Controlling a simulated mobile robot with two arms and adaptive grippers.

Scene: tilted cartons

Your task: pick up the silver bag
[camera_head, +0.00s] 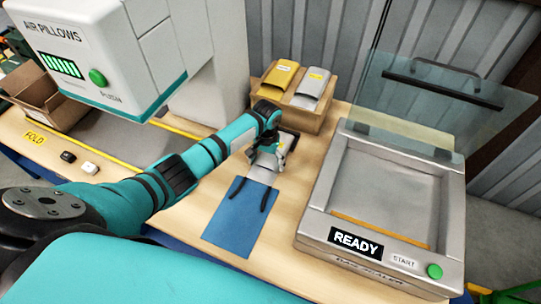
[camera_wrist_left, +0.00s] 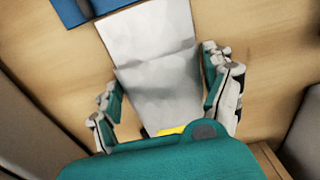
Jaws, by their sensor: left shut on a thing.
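My left gripper (camera_head: 267,156) is over the wooden table, just beyond the blue mat. It is shut on a silver bag (camera_wrist_left: 158,65), which lies between its two fingers in the left wrist view. There the gripper (camera_wrist_left: 168,105) has one finger along each side of the bag, and a yellow patch shows at the bag's near end. In the head view only a small pale part of this bag (camera_head: 262,175) shows below the gripper. Another silver bag (camera_head: 311,88) stands in the cardboard box at the back. My right gripper is not in view.
The box (camera_head: 299,115) also holds a gold bag (camera_head: 280,74). The blue mat (camera_head: 233,222) bears two dark strips. A bag sealer (camera_head: 385,205) with a raised clear lid stands at right. An air pillow machine (camera_head: 95,45) is at left, near an open carton (camera_head: 45,97).

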